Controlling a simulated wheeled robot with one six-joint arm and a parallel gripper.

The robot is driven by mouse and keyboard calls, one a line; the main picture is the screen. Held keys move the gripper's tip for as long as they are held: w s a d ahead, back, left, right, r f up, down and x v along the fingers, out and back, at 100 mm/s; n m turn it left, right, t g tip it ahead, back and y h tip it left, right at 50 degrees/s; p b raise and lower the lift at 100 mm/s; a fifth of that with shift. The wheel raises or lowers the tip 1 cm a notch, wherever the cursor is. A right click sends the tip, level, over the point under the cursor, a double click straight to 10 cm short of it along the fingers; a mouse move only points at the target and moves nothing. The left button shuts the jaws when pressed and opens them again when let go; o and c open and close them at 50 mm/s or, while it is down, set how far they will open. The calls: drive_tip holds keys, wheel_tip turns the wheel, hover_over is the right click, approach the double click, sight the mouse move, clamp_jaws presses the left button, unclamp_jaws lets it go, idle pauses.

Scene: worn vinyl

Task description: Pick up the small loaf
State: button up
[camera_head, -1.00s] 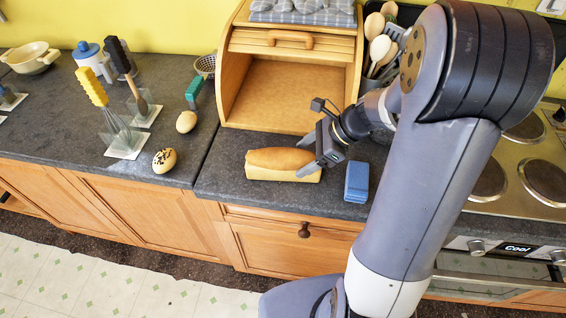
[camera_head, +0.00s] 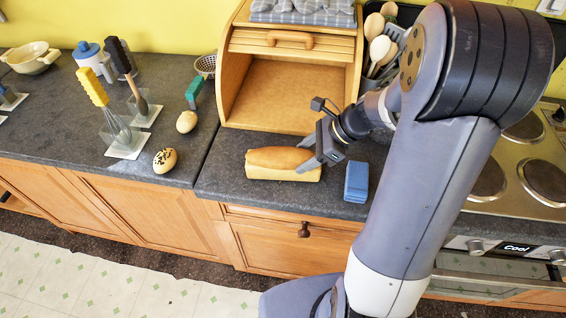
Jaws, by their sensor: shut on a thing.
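The small loaf (camera_head: 277,163), tan on top with paler sides, lies lengthwise on the dark grey counter near its front edge. It is in front of the open wooden bread box. My gripper (camera_head: 308,160) comes in from the right and is shut on the right end of the loaf. One finger shows on the near top side of the loaf; the far finger is partly hidden. The loaf appears to rest on the counter.
The open bread box (camera_head: 232,97) stands empty behind the loaf. A blue block (camera_head: 356,182) sits to the right, near the counter edge. A stove (camera_head: 530,165) is at right.

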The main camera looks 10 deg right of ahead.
drive_tip(key=shift+r+p, duration=0.55)
drive_tip(key=shift+r, duration=0.05)
drive_tip(key=shift+r+p, duration=2.8)
drive_tip(key=shift+r, duration=0.1)
